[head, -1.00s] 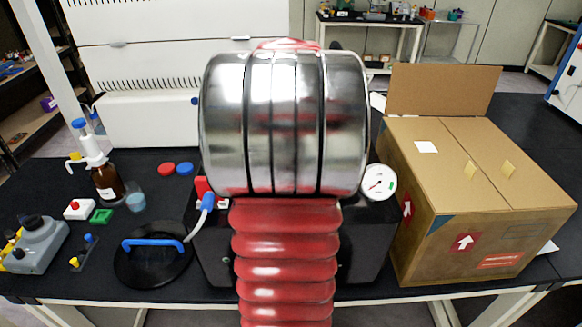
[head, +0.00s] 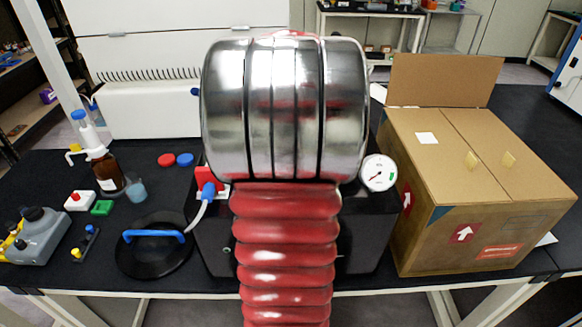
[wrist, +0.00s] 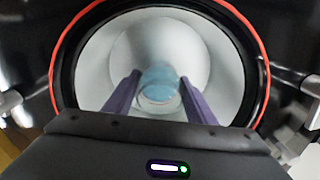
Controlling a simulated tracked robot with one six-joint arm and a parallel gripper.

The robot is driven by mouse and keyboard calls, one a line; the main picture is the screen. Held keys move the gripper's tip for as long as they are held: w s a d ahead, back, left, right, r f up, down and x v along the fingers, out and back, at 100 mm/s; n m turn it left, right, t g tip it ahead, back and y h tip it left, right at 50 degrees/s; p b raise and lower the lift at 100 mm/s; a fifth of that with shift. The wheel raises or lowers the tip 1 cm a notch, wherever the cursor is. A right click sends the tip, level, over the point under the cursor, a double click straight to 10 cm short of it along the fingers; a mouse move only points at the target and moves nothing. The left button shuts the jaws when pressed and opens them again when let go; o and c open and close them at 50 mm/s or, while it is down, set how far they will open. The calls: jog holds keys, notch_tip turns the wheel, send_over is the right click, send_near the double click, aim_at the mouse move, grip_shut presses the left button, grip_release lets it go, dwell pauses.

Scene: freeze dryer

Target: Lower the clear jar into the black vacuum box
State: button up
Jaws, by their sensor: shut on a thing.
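The black vacuum box (head: 370,240) stands on the bench in the head view, largely hidden behind my arm. In the wrist view its round opening has an orange-red ring (wrist: 262,50) and a pale interior (wrist: 215,50). The clear jar (wrist: 158,98), with pale blue contents, shows between the purple fingers of my gripper (wrist: 160,82). My gripper is shut on the jar and points into the opening, with the jar near its middle. How deep the jar is, and whether it touches the floor, I cannot tell. My arm hides jar and fingers in the head view.
A black lid with a blue handle (head: 150,263) lies left of the box. A white hose (head: 197,212) and a red valve (head: 207,178) sit at the box's left. A gauge (head: 378,173) and a large carton (head: 470,190) stand right. Bottles and small items crowd the left.

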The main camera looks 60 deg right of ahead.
jog(key=shift+f, duration=0.1)
dwell(0.5)
jog(key=o, duration=1.3)
jog(key=shift+o, duration=0.3)
jog(key=o, duration=0.4)
jog(key=shift+r, duration=8)
